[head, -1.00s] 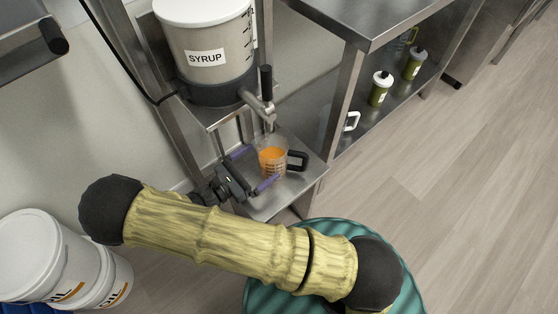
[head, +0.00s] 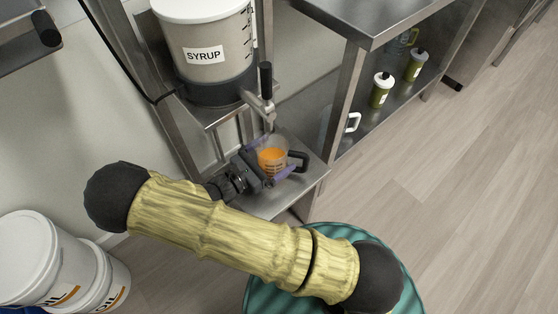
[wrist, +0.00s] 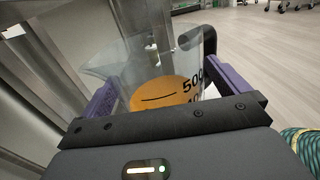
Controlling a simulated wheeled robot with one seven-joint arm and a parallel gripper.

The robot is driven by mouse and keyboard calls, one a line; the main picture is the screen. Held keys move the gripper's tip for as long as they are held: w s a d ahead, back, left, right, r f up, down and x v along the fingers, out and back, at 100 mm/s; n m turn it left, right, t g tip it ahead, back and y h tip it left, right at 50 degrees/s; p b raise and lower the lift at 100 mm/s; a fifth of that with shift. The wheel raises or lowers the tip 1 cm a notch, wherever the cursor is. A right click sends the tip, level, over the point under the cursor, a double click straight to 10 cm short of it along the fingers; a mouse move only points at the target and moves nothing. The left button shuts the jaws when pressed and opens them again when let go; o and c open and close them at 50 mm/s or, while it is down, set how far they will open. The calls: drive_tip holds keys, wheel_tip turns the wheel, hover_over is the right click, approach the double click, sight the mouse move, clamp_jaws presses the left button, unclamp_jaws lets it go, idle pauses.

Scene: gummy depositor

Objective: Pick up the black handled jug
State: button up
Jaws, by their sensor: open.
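The black handled jug (head: 272,157) is clear, holds orange liquid and stands upright on the small metal shelf below the syrup tap. Its black handle (head: 299,161) points right in the head view. In the wrist view the jug (wrist: 160,92) fills the space between the purple fingers, its printed scale showing. My gripper (head: 270,163) is open, with one finger on each side of the jug. The fingers do not visibly press on it; whether they touch is hard to tell.
The syrup container (head: 206,50) with its tap (head: 260,105) stands just above the jug. A steel table (head: 362,18) is to the right, with green bottles (head: 382,90) and a white-handled jug (head: 352,122) on its lower shelf. White buckets (head: 40,262) stand at lower left.

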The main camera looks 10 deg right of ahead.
drive_tip(key=c, duration=1.3)
drive_tip(key=shift+r, duration=0.15)
